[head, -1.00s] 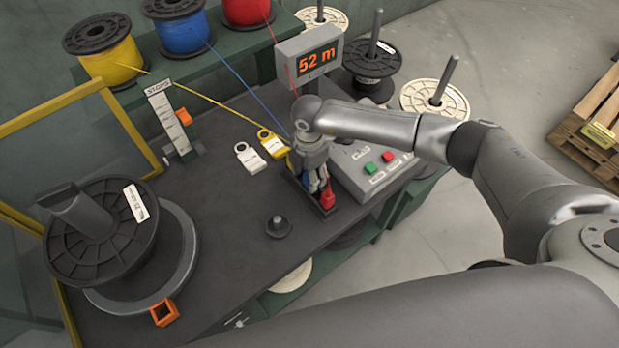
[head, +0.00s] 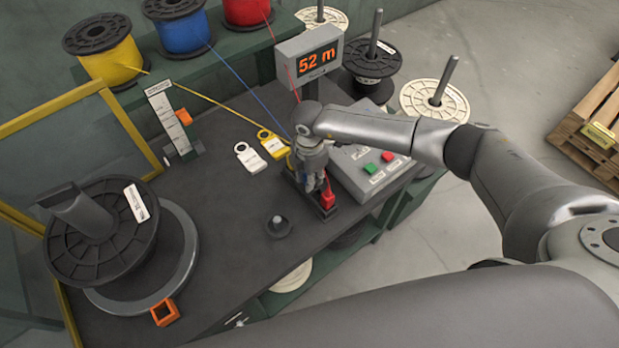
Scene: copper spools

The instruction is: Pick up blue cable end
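The blue cable (head: 240,83) runs from the blue spool (head: 183,33) at the back down toward the holder (head: 327,212) on the table. Its end is hidden behind my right gripper (head: 314,187). That gripper points down over the holder, under my arm that comes in from the right. Its fingers are small and partly covered, so I cannot tell if they are open or closed on a cable. A red piece (head: 327,196) shows beside the fingers at the holder. My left gripper is not in view.
A black knob (head: 278,226) is in front. The table's middle (head: 215,215) is clear.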

